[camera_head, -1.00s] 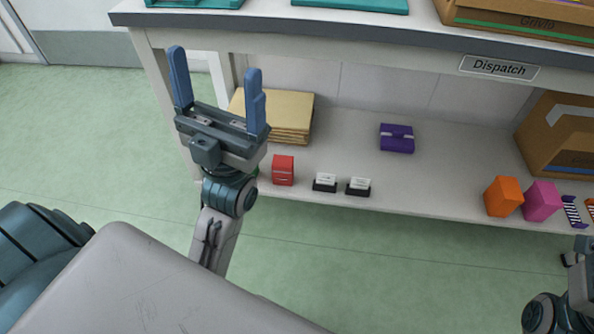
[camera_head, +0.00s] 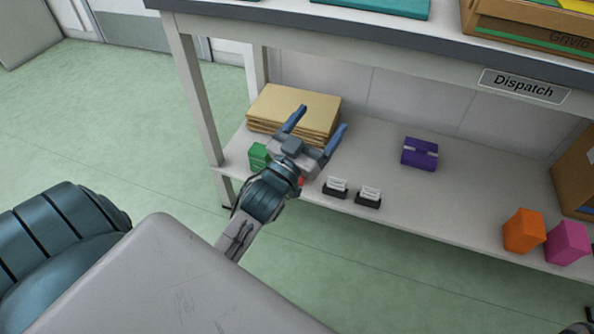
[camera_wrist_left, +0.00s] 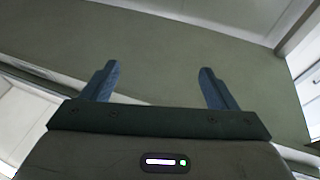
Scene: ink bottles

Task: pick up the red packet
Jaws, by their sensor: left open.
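The red packet (camera_head: 301,182) is on the lower shelf, almost wholly hidden behind my left gripper in the head view; only a small red patch shows. My left gripper (camera_head: 322,118) is open and empty, its blue fingers pointing up and to the right over the shelf. From this view I cannot tell how far it is from the packet. In the left wrist view the open fingers (camera_wrist_left: 159,66) have only bare grey-green surface between them, and no red packet shows there. Only slivers of my right arm show at the lower right corner.
A green box (camera_head: 259,157) stands just left of my left gripper. Brown envelopes (camera_head: 300,105) lie behind it. Two small card holders (camera_head: 336,188) stand to the right, with a purple packet (camera_head: 420,153) beyond. Orange (camera_head: 524,231) and pink (camera_head: 568,243) boxes stand farther right. The upper shelf overhangs.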

